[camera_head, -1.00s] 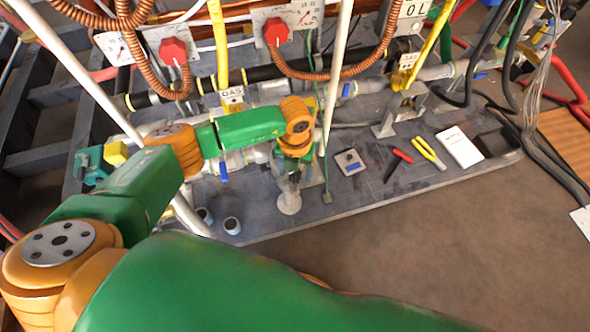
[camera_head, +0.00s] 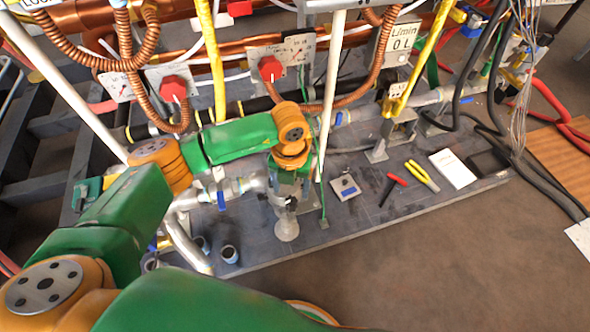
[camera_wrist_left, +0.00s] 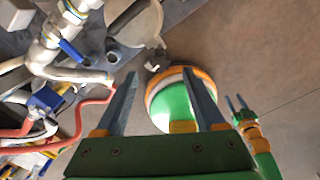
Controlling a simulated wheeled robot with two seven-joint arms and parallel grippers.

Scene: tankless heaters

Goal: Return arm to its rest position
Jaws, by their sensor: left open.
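My left arm (camera_head: 110,220), green and orange, reaches in from the lower left over the grey platform, with its elbow bent. My left gripper (camera_head: 284,198) points down near the platform's front edge, above a grey round fitting (camera_head: 286,231). Its fingers are hard to make out in the head view. In the left wrist view, the left gripper (camera_wrist_left: 159,75) has its two fingers wide apart with nothing between them. My right gripper (camera_wrist_left: 235,102) shows small at the right of that view, its two fingers apart and empty. It is not in the head view.
Pipes, hoses and red knobs (camera_head: 271,68) stand behind the left arm. A white upright pole (camera_head: 329,95) is close to the gripper. Red pliers (camera_head: 393,187), yellow pliers (camera_head: 422,176) and a white booklet (camera_head: 452,169) lie on the platform (camera_head: 350,222). The brown floor (camera_head: 440,270) is clear.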

